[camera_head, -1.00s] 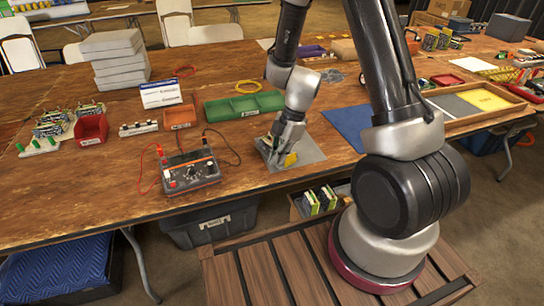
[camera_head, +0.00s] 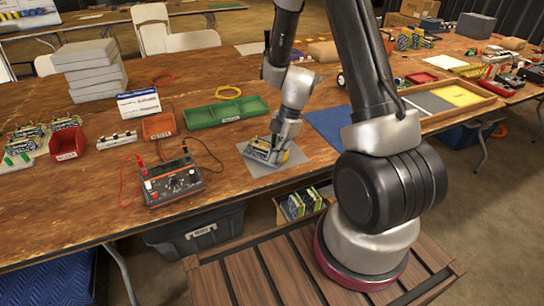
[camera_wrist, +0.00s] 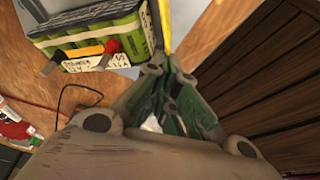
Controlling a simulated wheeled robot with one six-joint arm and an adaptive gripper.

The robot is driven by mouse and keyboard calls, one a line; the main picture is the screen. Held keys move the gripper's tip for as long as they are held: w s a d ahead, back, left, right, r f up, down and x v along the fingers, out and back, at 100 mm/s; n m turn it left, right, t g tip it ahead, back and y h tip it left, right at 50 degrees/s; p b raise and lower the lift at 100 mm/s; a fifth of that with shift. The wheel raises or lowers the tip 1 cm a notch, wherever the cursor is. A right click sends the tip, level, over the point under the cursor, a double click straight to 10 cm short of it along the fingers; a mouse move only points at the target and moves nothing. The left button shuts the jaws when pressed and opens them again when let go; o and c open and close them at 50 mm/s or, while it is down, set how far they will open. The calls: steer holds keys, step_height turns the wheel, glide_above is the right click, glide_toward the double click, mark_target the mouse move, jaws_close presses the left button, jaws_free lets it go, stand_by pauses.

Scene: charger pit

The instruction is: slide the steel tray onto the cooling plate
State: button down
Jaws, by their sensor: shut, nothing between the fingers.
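A flat grey square sheet (camera_head: 290,170) lies at the table's front edge, and a green battery pack (camera_head: 261,148) sits on it. I cannot tell whether the sheet is the steel tray or the cooling plate. The pack, with a red and a black terminal, also shows large in the wrist view (camera_wrist: 92,38), beside an upright yellow edge (camera_wrist: 163,25). My gripper (camera_head: 281,152) is shut and empty, low at the pack's right side. Its fingers (camera_wrist: 165,100) are close to the pack; whether they touch is unclear. A blue flat panel (camera_head: 328,127) lies to the right, partly behind my arm.
A black tester (camera_head: 172,184) with cables stands to the left of the sheet. A green divided bin (camera_head: 226,112) is behind it. A wooden frame (camera_head: 452,119) holding grey and yellow panels is at the right. A box of packs (camera_head: 281,215) sits below the table edge.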

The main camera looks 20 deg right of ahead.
mark_target(262, 142)
steer(key=v, duration=0.7)
steer(key=shift+d+r, duration=0.1)
steer(key=shift+r, duration=0.15)
steer(key=c, duration=1.8)
jaws_free()
steer(key=shift+s+a+f, duration=0.1)
steer(key=shift+a+f, duration=0.05)
steer(key=shift+a, duration=0.1)
steer(key=o, duration=0.7)
steer(key=w+a+f+m, duration=0.1)
steer(key=w+a+m+t, duration=0.1)
steer(key=a+m, duration=0.1)
steer(key=shift+f, duration=0.4)
steer(key=o, duration=1)
steer(key=w+m+t, duration=0.1)
steer(key=m, duration=0.1)
steer(key=w+m+t, duration=0.1)
steer(key=w+m, duration=0.1)
steer(key=m, duration=0.1)
steer(key=w+f+m+t, duration=0.1)
steer(key=m, duration=0.2)
steer(key=shift+w+d+f+h, duration=0.1)
steer(key=shift+w+d+h, duration=0.1)
steer(key=shift+d+h, duration=0.15)
steer(key=shift+o, duration=0.5)
steer(key=shift+w+d+m+h, duration=0.25)
steer(key=shift+w+m, duration=0.1)
steer(key=shift+m, duration=0.65)
steer(key=shift+t, duration=0.3)
steer(key=shift+x, duration=3.9)
